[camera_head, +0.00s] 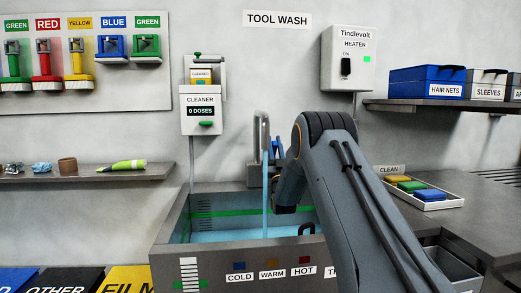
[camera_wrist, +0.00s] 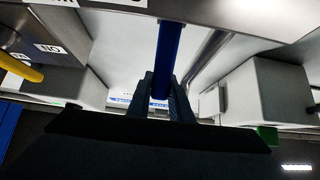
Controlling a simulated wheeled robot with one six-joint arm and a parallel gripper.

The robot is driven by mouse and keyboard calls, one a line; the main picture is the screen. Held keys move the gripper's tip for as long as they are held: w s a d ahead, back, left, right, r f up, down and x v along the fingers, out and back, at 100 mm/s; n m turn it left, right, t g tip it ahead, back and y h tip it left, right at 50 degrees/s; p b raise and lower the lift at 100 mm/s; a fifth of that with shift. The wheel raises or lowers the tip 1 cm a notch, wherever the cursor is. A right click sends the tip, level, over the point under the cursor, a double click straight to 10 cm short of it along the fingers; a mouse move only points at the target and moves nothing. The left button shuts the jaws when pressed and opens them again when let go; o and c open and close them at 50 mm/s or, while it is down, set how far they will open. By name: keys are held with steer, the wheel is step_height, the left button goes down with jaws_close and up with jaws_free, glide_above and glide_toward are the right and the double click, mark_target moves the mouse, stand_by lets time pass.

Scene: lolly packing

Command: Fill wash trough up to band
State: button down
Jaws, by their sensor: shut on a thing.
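The wash trough (camera_head: 168,243) stands below the TOOL WASH sign, with a green band (camera_head: 222,212) along its inner wall. Blue water (camera_head: 230,236) lies in it, its surface below the band on the back wall. A blue stream (camera_head: 265,205) runs down from the grey tap (camera_head: 263,125) into it. My gripper (camera_wrist: 162,92) is shut on a blue handle (camera_wrist: 171,45) in the wrist view. In the head view a blue part (camera_head: 277,148) shows beside the tap; my arm hides most of the gripper there.
A cleaner dispenser (camera_head: 201,125) reading 0 DOSES hangs left of the tap. A heater box (camera_head: 347,58) with a green light is on the wall. A tray (camera_head: 453,202) of coloured blocks is on the right counter. A shelf (camera_head: 60,176) with small items is at left.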

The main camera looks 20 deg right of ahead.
stand_by(0.3)
steer(key=c, duration=1.6)
jaws_free()
steer(key=shift+b+v, duration=0.4)
steer(key=shift+v, duration=3.5)
